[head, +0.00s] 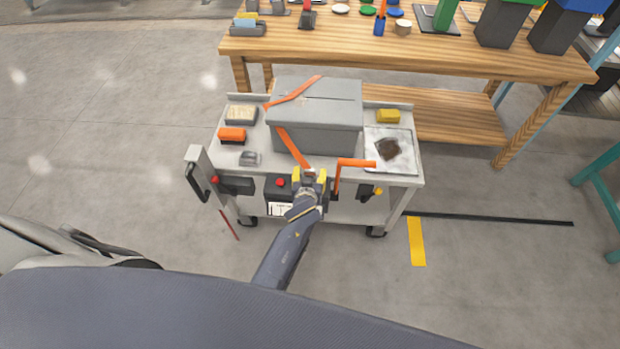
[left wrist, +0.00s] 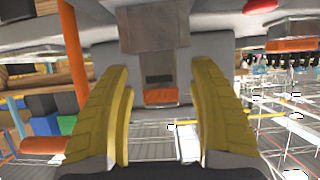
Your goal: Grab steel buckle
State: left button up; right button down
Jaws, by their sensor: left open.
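My left gripper (head: 309,174) is at the front edge of the grey cart (head: 405,181), by the lower end of an orange strap (head: 293,148). In the left wrist view my left gripper (left wrist: 160,72) has its yellow fingers apart. Between and beyond them is a grey-brown metal piece (left wrist: 150,38) with a dark slot and an orange end, which looks like the steel buckle. I cannot tell whether either finger touches it. In the head view the gripper hides this spot. The strap runs over a grey box (head: 315,120). My right gripper is not in view.
An orange bar (head: 356,163) sticks up just right of the gripper. A tray (head: 405,165) with a dark patch, an orange block (head: 232,134), a small grey piece (head: 250,158) and a yellow block (head: 388,116) are on the cart. A wooden bench (head: 400,55) stands behind.

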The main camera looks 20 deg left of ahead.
pick_arm(q)
grip_shut()
dwell(0.4)
